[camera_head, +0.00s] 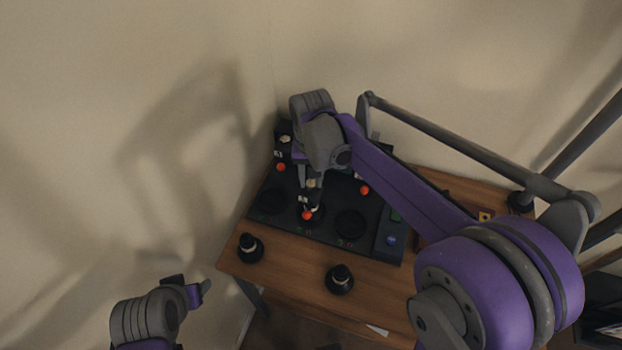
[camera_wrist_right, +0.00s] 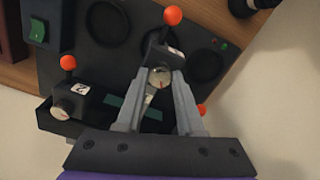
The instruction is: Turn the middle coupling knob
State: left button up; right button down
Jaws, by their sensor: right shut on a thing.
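My right gripper (camera_wrist_right: 160,82) is shut on the middle coupling knob (camera_wrist_right: 160,77), a small round pale knob with a red mark, seen in the right wrist view. The knob sits at a dark block with a white label and an orange ball-topped lever (camera_wrist_right: 172,16). In the head view my right gripper (camera_head: 311,190) reaches down to the black panel (camera_head: 327,236) and mostly hides the knob. A similar knob (camera_wrist_right: 61,112) stands apart to the left in the wrist view. My left gripper (camera_head: 190,290) is low at the left in the head view, away from the panel; its jaw opening is unclear.
The panel lies on a wooden table (camera_head: 290,280) and has dark round recesses (camera_head: 351,223). Two black cylindrical parts (camera_head: 250,248) (camera_head: 340,279) stand at the table's front. Other orange balls (camera_head: 281,167) (camera_head: 365,190) flank the gripper. A box with a green switch (camera_wrist_right: 38,30) adjoins the panel.

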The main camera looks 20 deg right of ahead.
aim_at(311, 182)
jog(key=m, duration=0.6)
jog(key=shift+m+b, duration=0.3)
dwell(0.5)
jog(key=c, duration=0.5)
grip_release()
jog(key=shift+r, duration=0.15)
notch_tip(311, 182, up, 11)
jog(key=shift+f+p, duration=0.2)
jog(key=shift+p, duration=0.15)
